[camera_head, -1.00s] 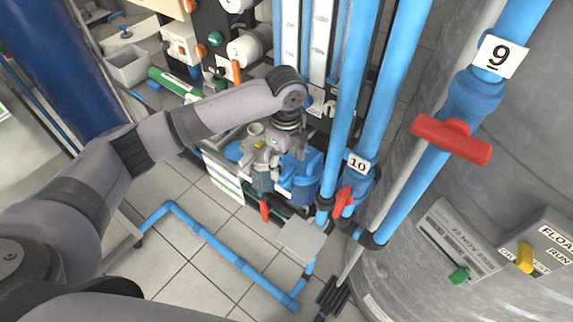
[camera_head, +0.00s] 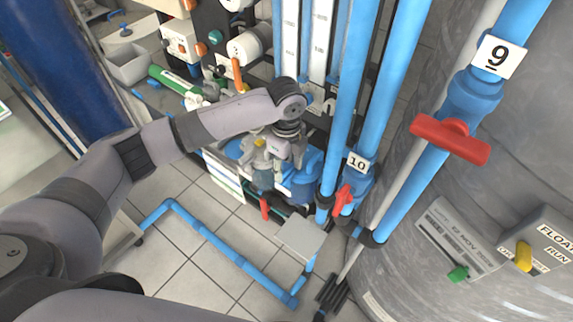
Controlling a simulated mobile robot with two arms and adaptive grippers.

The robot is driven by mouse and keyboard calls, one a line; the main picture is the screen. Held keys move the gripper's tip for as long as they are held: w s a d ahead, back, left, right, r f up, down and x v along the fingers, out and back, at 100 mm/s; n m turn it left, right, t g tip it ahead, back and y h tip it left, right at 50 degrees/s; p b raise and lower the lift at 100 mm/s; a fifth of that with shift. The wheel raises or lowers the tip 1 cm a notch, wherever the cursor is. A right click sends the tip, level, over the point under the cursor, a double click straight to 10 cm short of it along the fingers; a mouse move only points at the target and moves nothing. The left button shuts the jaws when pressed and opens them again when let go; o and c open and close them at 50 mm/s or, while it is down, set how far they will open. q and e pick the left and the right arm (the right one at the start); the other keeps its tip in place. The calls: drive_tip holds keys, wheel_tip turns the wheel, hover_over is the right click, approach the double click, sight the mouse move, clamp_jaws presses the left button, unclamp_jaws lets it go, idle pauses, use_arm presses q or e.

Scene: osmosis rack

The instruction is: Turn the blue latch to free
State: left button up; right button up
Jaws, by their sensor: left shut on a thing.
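My left gripper (camera_head: 287,150) points down in front of the blue pump-like housing (camera_head: 303,182), low at the foot of the pipe rack. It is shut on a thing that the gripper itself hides. I cannot make out the blue latch as a separate part. A pale grey fitting with a yellow part (camera_head: 259,144) shows just left of the gripper. My right gripper is not in view.
Tall blue pipes stand right of the gripper, with a red-handled valve (camera_head: 343,198) by label 10 (camera_head: 358,162). A larger red handle (camera_head: 450,138) is by label 9 (camera_head: 499,56). A blue floor pipe (camera_head: 222,252) crosses the tiles below.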

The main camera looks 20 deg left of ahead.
use_arm(q)
drive_tip(key=c, duration=0.4)
drive_tip(key=shift+r+n+p, duration=0.2)
drive_tip(key=shift+n+p, duration=0.2)
drive_tip(key=shift+p, duration=0.4)
drive_tip(key=shift+c, duration=0.2)
drive_tip(key=n+p, duration=0.9)
drive_tip(key=p, duration=0.2)
drive_tip(key=shift+n+p, duration=0.75)
drive_tip(key=shift+n, duration=0.35)
drive_tip(key=shift+f+n+p, duration=0.1)
drive_tip(key=shift+n+p, duration=0.2)
drive_tip(key=shift+n, duration=0.6)
drive_tip(key=n, duration=0.4)
drive_tip(key=o, duration=1.2)
drive_tip(key=shift+f, duration=0.1)
drive_tip(key=shift+c, duration=0.2)
